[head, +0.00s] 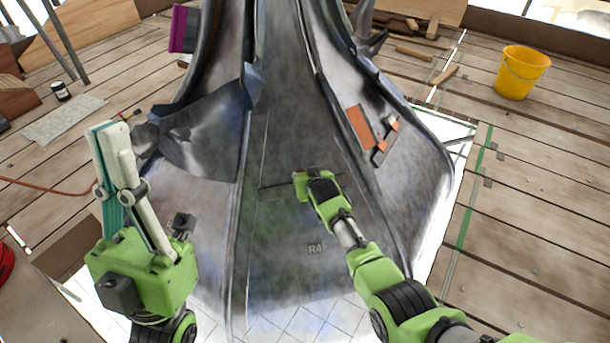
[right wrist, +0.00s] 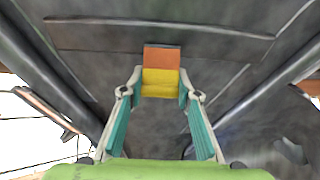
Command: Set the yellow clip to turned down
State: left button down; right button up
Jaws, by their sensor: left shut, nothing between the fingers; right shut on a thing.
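The yellow clip (right wrist: 160,83) shows in the right wrist view as a small yellow block with an orange-brown face directly above it, against the dark grey metal of the spire (head: 290,110). My right gripper (right wrist: 160,88) is shut on the clip, one fingertip at each side. In the head view my right gripper (head: 299,186) is at the middle of the spire's front panel; its own wrist mostly hides the clip there. I cannot tell how far the clip is turned. My left gripper (head: 106,128) is shut and empty, pointing up, left of the spire.
A loose grey metal flap (head: 205,135) stands out from the spire's left side, near my left gripper. An orange patch (head: 360,126) with small fittings is on the right panel. A yellow bucket (head: 521,72) stands on the plank deck (head: 540,170) at the right.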

jog(key=o, duration=1.1)
jog(key=shift+o, duration=0.2)
jog(key=v, duration=1.2)
jog(key=shift+f, duration=0.1)
jog(key=shift+c, duration=0.4)
